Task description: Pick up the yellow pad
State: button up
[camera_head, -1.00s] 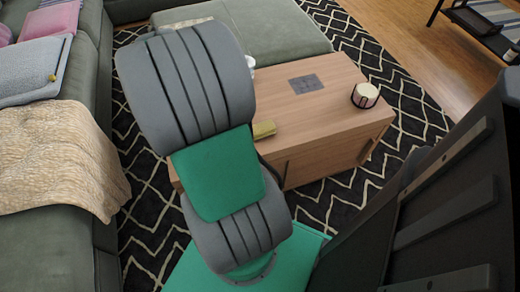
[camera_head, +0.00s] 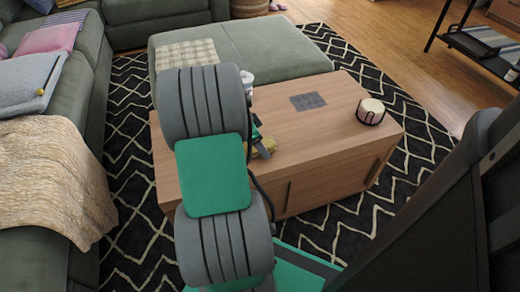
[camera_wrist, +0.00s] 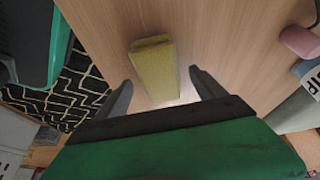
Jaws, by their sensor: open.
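The yellow pad (camera_wrist: 154,68) lies on the wooden table (camera_wrist: 220,30) in the wrist view, a little beyond my fingertips and between their lines. My gripper (camera_wrist: 158,85) is open and empty, with one dark finger on each side of the pad's near end. In the head view a small part of the yellow pad (camera_head: 263,147) shows beside my gripper (camera_head: 262,140), on the wooden table (camera_head: 330,130). My arm hides the rest of it there.
A grey square (camera_head: 307,101) and a candle-like jar (camera_head: 370,111) are on the table. A white object (camera_head: 247,78) stands near its back edge. A pink object (camera_wrist: 299,41) shows at the right in the wrist view. The green sofa (camera_head: 80,100) is at the left.

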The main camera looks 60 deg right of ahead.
jog(key=shift+f, duration=0.25)
jog(key=shift+c, duration=0.3)
jog(key=c, duration=1.4)
